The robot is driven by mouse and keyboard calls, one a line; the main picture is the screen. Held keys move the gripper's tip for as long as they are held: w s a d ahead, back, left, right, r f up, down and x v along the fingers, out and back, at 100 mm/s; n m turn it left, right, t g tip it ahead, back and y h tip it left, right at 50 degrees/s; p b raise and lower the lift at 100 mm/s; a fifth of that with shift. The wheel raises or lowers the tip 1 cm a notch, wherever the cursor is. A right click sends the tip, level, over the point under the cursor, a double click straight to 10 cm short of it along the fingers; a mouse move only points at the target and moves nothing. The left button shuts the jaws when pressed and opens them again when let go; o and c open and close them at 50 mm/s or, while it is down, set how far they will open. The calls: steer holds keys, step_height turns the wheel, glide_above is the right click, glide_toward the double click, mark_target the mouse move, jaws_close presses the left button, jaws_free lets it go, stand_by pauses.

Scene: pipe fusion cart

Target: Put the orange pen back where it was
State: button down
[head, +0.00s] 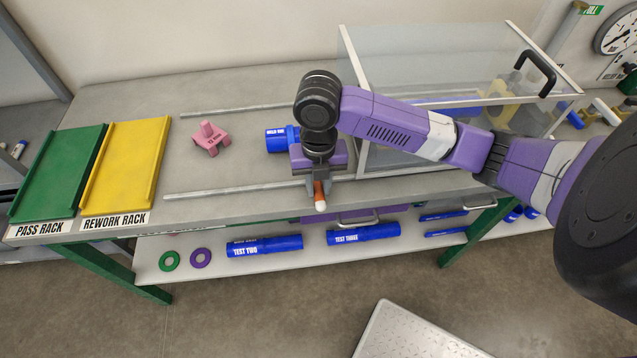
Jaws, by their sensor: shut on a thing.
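The orange pen (319,189) is held in my gripper (318,188), near the front edge of the cart's grey top. Orange shows on its upper part and a whitish end (321,206) points down and toward the camera. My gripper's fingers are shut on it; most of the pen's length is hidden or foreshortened. I cannot tell whether the pen touches the front rail (240,190) or is held just above it. A blue pipe (277,140) marked with white letters lies just behind my gripper, partly hidden by my arm.
A pink block (211,140) stands on the top. Green (60,172) and yellow (128,165) racks lie at left. A clear-walled enclosure (440,60) with a black handle stands at right. Blue pipes (265,246) and two rings (201,258) lie on the lower shelf. The top between the rails is mostly clear.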

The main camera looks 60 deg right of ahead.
steer(key=shift+f+b, duration=0.4)
steer(key=shift+b, duration=0.1)
steer(key=shift+f, duration=0.2)
steer(key=c, duration=1.2)
jaws_free()
steer(key=shift+c, duration=0.2)
steer(key=shift+r, duration=0.1)
